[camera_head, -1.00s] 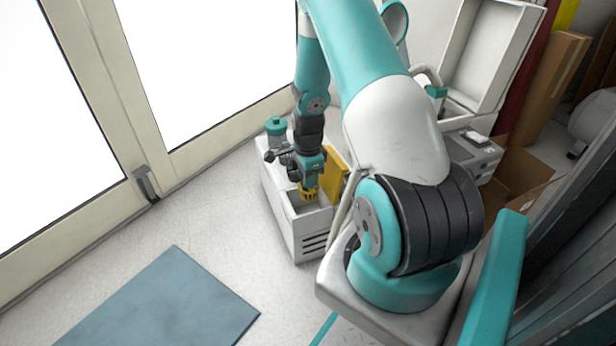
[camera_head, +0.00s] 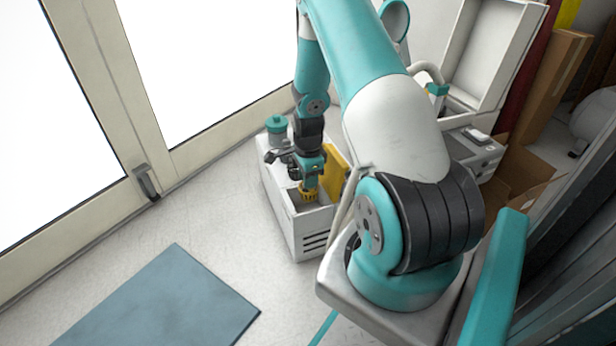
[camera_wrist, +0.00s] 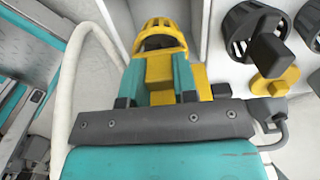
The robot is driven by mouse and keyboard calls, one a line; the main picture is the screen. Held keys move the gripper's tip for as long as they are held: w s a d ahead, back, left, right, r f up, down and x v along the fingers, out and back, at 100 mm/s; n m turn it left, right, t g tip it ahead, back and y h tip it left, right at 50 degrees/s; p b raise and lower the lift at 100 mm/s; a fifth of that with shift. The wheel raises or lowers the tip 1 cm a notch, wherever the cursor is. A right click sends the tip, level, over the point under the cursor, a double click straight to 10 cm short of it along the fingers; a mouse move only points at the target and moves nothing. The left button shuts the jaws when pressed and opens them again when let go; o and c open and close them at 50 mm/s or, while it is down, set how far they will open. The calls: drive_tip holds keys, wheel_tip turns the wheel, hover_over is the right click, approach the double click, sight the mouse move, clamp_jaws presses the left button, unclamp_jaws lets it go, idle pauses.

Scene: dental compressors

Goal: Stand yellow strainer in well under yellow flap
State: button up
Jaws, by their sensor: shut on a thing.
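The yellow strainer (camera_wrist: 160,38) is a ribbed cage with a yellow block-like handle. My gripper (camera_wrist: 160,75) is shut on it, with teal fingers on both sides of the handle. In the head view my gripper (camera_head: 309,180) points down and the strainer (camera_head: 308,194) hangs at its tip, at the open well (camera_head: 299,210) in the front of the white compressor unit. The well's floor is hidden, so I cannot tell whether the strainer touches it. The yellow flap (camera_head: 335,172) stands raised at the well's right side.
The white unit (camera_head: 293,240) has dark vent slots and a teal-capped jar (camera_head: 277,126) at the back. Dark round fittings (camera_wrist: 252,25) and a yellow knob (camera_wrist: 275,80) sit close to the right in the wrist view. A blue mat (camera_head: 165,300) lies on clear floor.

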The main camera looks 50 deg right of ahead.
sight(308, 199)
drive_tip(key=shift+f+b, duration=1.3)
drive_tip(key=shift+f, duration=1.3)
drive_tip(key=shift+f, duration=0.15)
drive_tip(key=shift+f+b, duration=0.8)
drive_tip(key=shift+f, duration=0.9)
drive_tip(key=o, duration=1)
drive_tip(key=c, duration=0.4)
